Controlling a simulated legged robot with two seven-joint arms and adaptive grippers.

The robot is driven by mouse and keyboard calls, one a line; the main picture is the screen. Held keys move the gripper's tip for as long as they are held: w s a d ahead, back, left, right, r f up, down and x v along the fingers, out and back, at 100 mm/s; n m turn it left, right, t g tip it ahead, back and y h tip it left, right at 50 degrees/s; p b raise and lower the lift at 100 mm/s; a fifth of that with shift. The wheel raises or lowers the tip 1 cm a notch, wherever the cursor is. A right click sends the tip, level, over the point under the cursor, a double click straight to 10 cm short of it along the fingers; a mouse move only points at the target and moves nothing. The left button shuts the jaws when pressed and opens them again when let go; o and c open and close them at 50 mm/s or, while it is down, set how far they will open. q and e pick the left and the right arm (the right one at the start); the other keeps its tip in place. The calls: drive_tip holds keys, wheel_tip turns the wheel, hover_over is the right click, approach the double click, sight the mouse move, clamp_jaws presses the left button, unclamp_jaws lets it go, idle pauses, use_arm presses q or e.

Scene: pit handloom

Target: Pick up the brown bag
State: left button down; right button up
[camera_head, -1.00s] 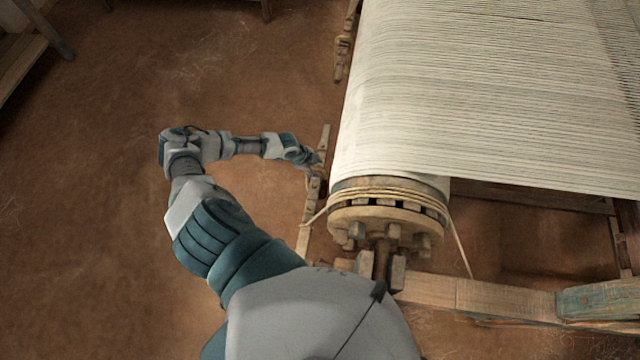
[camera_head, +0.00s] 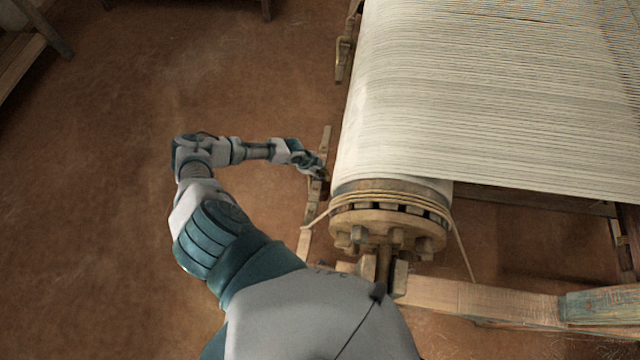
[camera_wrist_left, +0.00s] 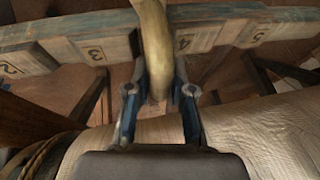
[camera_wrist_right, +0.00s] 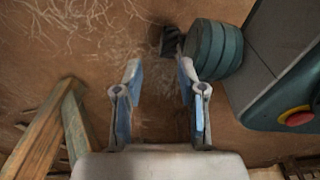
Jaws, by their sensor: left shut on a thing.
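My left gripper (camera_head: 319,171) is beside the upright wooden post left of the cloth roll in the head view. In the left wrist view a tan, curved, strap-like piece (camera_wrist_left: 156,50) runs down between its fingers (camera_wrist_left: 158,98), which are shut on it. Only part of this piece shows, and I cannot tell for sure that it belongs to the brown bag. The bag's body is not clearly visible. My right gripper (camera_wrist_right: 160,75) is open and empty in the right wrist view, over the floor. It is outside the head view.
The loom's white warp roll (camera_head: 390,110) stands just right of my left gripper, with a wooden ratchet wheel (camera_head: 388,228) at its near end. A numbered wooden beam (camera_wrist_left: 90,42) crosses the left wrist view. The brown floor (camera_head: 100,200) at left is clear.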

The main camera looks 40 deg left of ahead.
use_arm(q)
drive_tip(key=shift+w+a, duration=0.1)
drive_tip(key=shift+a, duration=0.2)
drive_tip(key=shift+a+r, duration=0.1)
drive_tip(key=shift+r, duration=0.9)
drive_tip(key=shift+d+r, duration=0.25)
drive_tip(key=shift+r, duration=0.65)
drive_tip(key=shift+s+a, duration=0.3)
drive_tip(key=shift+s, duration=0.4)
drive_tip(key=s+a, duration=0.2)
drive_tip(key=s, duration=0.4)
drive_tip(key=s+a+r, duration=0.1)
drive_tip(key=s+a, duration=0.2)
drive_tip(key=s, duration=0.4)
drive_tip(key=shift+s+a+p, duration=0.2)
drive_tip(key=shift+a+p, duration=0.15)
drive_tip(key=shift+p, duration=0.1)
use_arm(e)
drive_tip(key=shift+s+a+f, duration=0.1)
drive_tip(key=shift+s+a, duration=0.15)
drive_tip(key=shift+s, duration=0.8)
use_arm(q)
drive_tip(key=shift+r, duration=0.1)
use_arm(e)
drive_tip(key=shift+w, duration=0.1)
